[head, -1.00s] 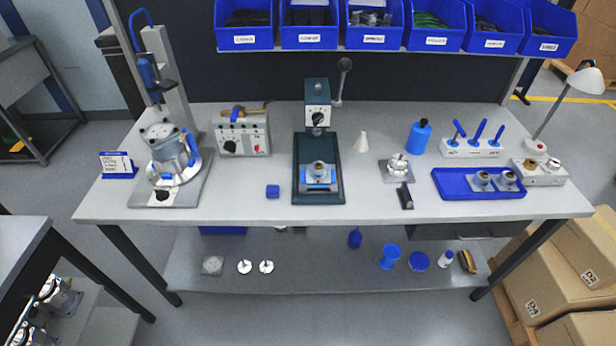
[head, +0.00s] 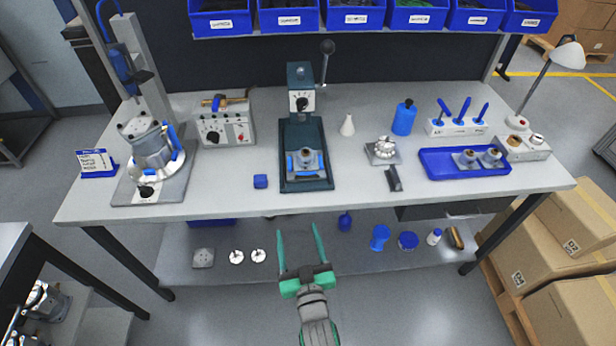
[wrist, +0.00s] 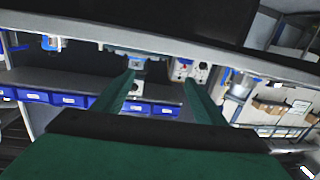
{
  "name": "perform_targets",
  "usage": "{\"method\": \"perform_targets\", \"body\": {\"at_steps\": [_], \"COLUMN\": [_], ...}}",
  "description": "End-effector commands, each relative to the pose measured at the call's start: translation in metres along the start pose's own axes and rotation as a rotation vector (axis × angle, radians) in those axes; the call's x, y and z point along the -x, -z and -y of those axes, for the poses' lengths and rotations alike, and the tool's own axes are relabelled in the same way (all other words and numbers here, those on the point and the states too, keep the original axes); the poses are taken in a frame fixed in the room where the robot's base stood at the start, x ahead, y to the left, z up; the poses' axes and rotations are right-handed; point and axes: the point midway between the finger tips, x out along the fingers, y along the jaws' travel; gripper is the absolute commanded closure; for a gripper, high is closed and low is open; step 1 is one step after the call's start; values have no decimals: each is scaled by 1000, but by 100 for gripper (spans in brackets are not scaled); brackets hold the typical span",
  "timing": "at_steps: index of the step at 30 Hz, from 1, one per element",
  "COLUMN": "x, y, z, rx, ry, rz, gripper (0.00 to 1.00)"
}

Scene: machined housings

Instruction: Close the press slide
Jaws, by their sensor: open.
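The dark green press (head: 301,92) stands at the middle of the bench in the head view, with its lever rising at the upper right. Its slide (head: 306,180) is at the front of the press base, and a grey housing (head: 305,158) sits on it. A blue edge shows at the slide. My gripper (head: 299,226) is open and empty, with two green fingers pointing toward the bench. It is in front of the bench edge, apart from the press. In the wrist view the green fingers (wrist: 160,82) are spread wide, with the bench scene seen between them, tilted and small.
A blue tray (head: 435,164) holds two housings. Blue bins hang above, and a shelf runs below the bench.

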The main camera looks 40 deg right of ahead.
Motion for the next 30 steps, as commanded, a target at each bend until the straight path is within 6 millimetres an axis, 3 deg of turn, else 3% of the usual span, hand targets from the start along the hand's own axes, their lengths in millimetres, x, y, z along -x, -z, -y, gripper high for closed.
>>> {"method": "perform_targets", "body": {"at_steps": [3,9,17,30], "x": [-32,-58,-77,-143], "y": [19,36,40,42], "z": [-25,-48,-53,-61], "rx": [-25,-50,-55,-57], "ry": [-58,-107,-116,-115], "rz": [-22,-35,-36,-37], "gripper": [35,35,35,35]}}
